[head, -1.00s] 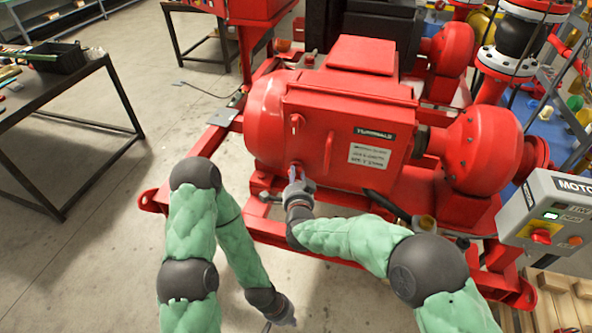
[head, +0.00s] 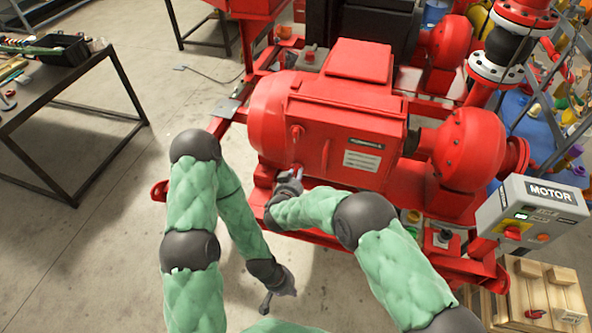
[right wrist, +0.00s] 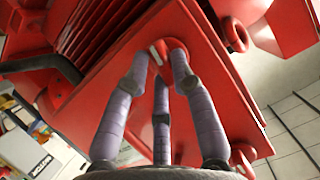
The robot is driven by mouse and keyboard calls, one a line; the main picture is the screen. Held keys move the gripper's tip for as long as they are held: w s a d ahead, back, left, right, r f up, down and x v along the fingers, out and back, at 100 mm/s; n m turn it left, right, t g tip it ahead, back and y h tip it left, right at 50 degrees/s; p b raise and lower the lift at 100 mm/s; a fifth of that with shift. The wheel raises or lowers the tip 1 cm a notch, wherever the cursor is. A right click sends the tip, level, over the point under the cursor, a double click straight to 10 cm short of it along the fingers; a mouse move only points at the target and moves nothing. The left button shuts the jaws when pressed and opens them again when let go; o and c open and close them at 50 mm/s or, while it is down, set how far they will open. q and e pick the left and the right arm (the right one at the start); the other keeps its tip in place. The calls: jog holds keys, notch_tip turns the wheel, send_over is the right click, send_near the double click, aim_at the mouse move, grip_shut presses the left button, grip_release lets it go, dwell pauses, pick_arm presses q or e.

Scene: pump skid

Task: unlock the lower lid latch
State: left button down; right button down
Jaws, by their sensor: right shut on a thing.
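The red terminal box lid (head: 342,140) is on the front of the red motor. Its upper latch (head: 297,131) is near the lid's left edge, with the lower latch (head: 297,167) below it. My right gripper (head: 295,174) is at the lower latch. In the right wrist view, its grey fingers (right wrist: 160,68) are closed around the red lower latch (right wrist: 172,46), which shows a white mark. The fingers partly hide the latch, so its exact turn is hard to tell. My left gripper (head: 268,301) hangs low over the floor, away from the motor; its finger opening is unclear.
A red lid handle (head: 326,158) stands right of the latches. The grey motor control box (head: 532,215) is at the right, above a wooden pallet (head: 545,285). A dark workbench (head: 70,90) is at the left. The floor between bench and skid is clear.

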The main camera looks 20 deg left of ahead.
jog(key=shift+a+n+h+p, duration=0.1)
jog(key=shift+n+h+p, duration=0.3)
jog(key=shift+n+p, duration=0.3)
jog(key=c, duration=1)
grip_release()
jog(key=shift+c, duration=0.2)
jog(key=shift+r, duration=0.1)
notch_tip(320, 180, up, 10)
jog(key=shift+f, duration=0.1)
